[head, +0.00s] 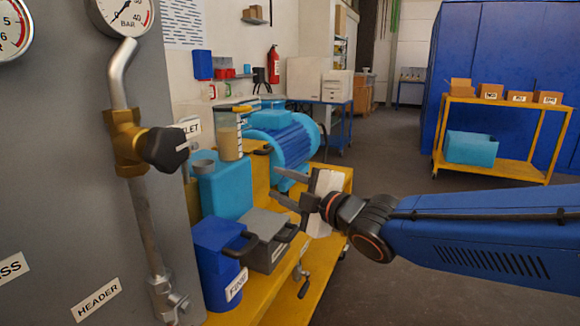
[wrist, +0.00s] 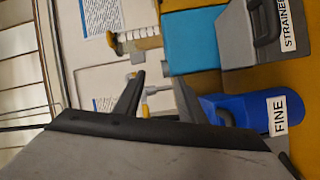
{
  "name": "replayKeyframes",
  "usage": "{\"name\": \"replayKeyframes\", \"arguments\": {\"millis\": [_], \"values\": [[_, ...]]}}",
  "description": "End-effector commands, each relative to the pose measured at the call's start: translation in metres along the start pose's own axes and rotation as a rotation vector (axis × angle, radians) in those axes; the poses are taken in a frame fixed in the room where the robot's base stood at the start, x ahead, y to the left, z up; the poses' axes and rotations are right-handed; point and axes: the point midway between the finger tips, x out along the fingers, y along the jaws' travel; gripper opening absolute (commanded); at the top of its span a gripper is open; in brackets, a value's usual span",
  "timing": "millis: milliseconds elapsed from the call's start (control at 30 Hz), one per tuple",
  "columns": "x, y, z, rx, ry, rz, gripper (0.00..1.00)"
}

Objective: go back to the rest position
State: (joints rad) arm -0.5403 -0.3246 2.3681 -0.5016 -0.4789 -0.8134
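My gripper (head: 275,184) is at the middle of the head view, reaching left over the yellow bench (head: 328,262). Its two dark fingers are apart, with nothing held between them. In the wrist view the spread fingers (wrist: 160,78) also show with a gap between them. Below and left of the gripper in the head view stand a grey box-shaped vessel with a handle (head: 266,238) and a blue vessel labelled FINE (head: 215,262). Both are apart from the fingers.
A grey panel (head: 75,200) with gauges, a pipe and a black-knobbed valve (head: 163,148) fills the left. A light-blue tank (head: 222,190), a clear jar (head: 229,140) and a blue motor (head: 285,140) stand on the bench. The floor to the right is clear before a yellow cart (head: 505,168).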

Motion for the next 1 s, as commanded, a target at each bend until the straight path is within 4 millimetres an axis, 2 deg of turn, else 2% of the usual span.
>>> {"name": "replayKeyframes", "arguments": {"millis": [33,167,200,300,433,567,700,833,1000], "values": [[-0.017,0.001,0.029,0.066,-0.091,-0.018,0.37],[-0.064,-0.011,0.092,0.264,-0.319,-0.066,0.37],[-0.081,-0.016,0.109,0.33,-0.388,-0.076,0.37],[-0.127,-0.033,0.144,0.499,-0.556,-0.096,0.37],[-0.192,-0.061,0.175,0.727,-0.766,-0.107,0.37],[-0.257,-0.095,0.186,0.963,-0.965,-0.107,0.37],[-0.321,-0.133,0.179,1.21,-1.157,-0.1,0.37],[-0.361,-0.161,0.164,1.386,-1.287,-0.094,0.37],[-0.386,-0.18,0.148,1.504,-1.374,-0.094,0.37]]}}
